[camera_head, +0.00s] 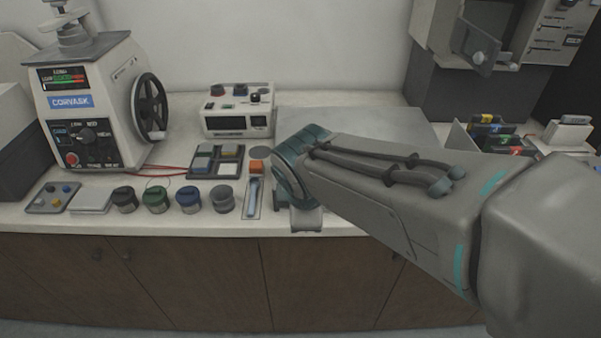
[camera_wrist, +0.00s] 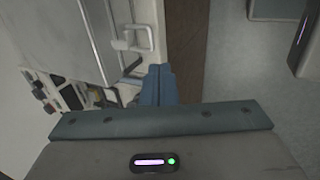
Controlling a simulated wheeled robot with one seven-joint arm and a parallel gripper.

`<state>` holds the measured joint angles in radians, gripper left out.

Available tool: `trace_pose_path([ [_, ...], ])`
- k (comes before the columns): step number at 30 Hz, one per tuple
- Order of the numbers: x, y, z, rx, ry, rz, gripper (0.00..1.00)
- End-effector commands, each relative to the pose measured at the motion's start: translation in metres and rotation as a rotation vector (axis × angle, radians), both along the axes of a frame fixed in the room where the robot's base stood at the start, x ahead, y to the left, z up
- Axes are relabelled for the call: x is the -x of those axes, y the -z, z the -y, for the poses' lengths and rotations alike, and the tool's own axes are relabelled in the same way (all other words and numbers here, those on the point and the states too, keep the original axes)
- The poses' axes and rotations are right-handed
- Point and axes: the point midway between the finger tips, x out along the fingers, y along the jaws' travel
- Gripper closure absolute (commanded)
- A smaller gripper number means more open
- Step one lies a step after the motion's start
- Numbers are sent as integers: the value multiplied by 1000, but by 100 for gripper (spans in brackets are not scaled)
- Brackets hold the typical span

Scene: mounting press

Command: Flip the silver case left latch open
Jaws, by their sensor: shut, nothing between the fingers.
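The silver case shows its flat grey top (camera_head: 365,122) on the counter in the head view, partly hidden behind my arm. In the wrist view its grey top (camera_wrist: 55,30) fills the upper left. A pale handle-like loop (camera_wrist: 147,38) stands out from its front side. The left latch cannot be told apart clearly in either view; the case's front is hidden by my arm in the head view. My gripper (camera_wrist: 158,72) is shut and empty in the wrist view, its fingertips beside the case front near the counter edge. I cannot tell whether they touch anything.
Several jars (camera_head: 188,199) and a tray of blocks (camera_head: 216,162) stand left of my arm. A control box (camera_head: 237,111) stands behind them, and the mounting press (camera_head: 92,110) at far left. The counter's brown front (camera_wrist: 186,50) drops to open floor (camera_wrist: 240,60).

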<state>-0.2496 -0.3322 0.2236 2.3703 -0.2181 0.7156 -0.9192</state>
Motion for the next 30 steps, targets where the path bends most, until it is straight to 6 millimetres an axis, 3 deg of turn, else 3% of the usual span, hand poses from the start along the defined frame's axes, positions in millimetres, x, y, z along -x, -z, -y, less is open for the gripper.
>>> trace_pose_path([
  [9,25,-20,-2,0,-2,0,100],
  [26,27,-21,-2,-1,-3,-1,100],
  [30,27,-21,7,-28,69,-10,100],
])
